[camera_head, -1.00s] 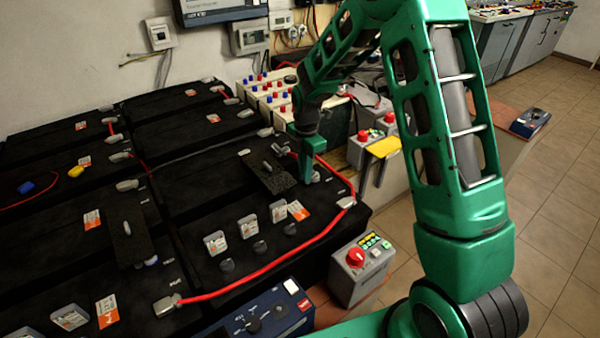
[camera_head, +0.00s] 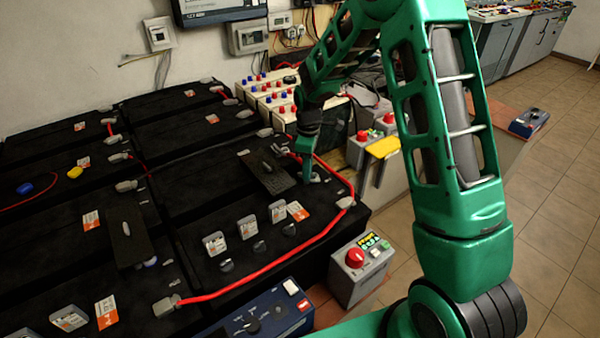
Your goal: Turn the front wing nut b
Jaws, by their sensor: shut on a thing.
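My gripper (camera_head: 308,177) points down at the far right part of the front right black battery (camera_head: 205,185). It is shut on a small grey piece (camera_head: 317,178), which seems to be a wing nut at the battery's right edge. The fingers hide much of it, so its exact shape and angle cannot be told. Just left of my gripper lies a dark plate (camera_head: 262,180) with a grey elongated piece (camera_head: 267,167) on it. A similar dark plate (camera_head: 121,250) with a grey piece (camera_head: 126,229) lies on the battery to the left.
A red cable (camera_head: 265,268) curves around the battery's right edge, close to my gripper. Several clear-topped caps (camera_head: 247,227) stand along its front. A grey box with a red knob (camera_head: 357,268) stands front right. Another red-buttoned box (camera_head: 362,147) stands right of my gripper.

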